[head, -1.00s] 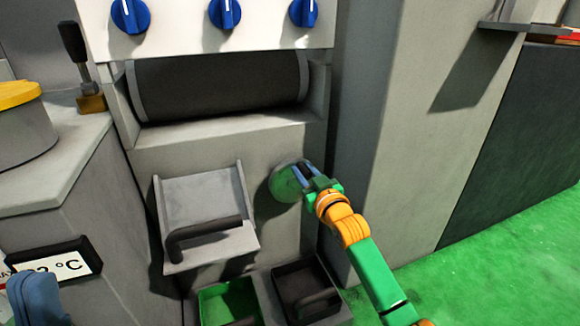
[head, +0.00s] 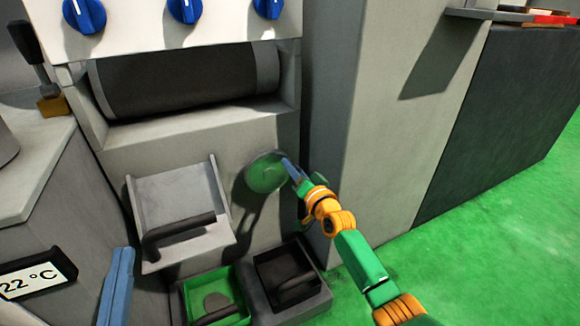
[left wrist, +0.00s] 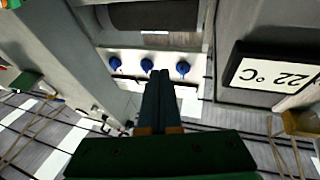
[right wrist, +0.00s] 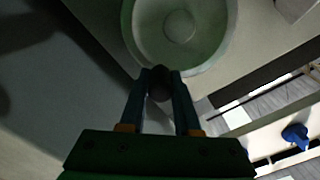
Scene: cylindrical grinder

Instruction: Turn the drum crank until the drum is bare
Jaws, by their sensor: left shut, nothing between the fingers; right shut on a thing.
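The drum (head: 180,80) is a dark cylinder with grey end bands, lying in a recess of the grey machine. I cannot tell whether its dark surface is a covering. The drum crank (head: 264,173) is a round disc on the machine's front, below the drum's right end. The disc (right wrist: 180,28) also fills the top of the right wrist view. My right gripper (head: 289,170) is at the disc's right side, shut on the dark crank knob (right wrist: 160,84). My left gripper (head: 117,284) is shut and empty, low at the left; its fingers (left wrist: 159,78) meet in the left wrist view.
A grey tray with a dark handle (head: 180,232) juts out left of the crank. Below are a green bin (head: 186,300) and a dark bin (head: 262,298). Blue knobs (head: 185,10) sit above the drum. A 22 °C display (head: 38,277) is at lower left. Green floor is open at right.

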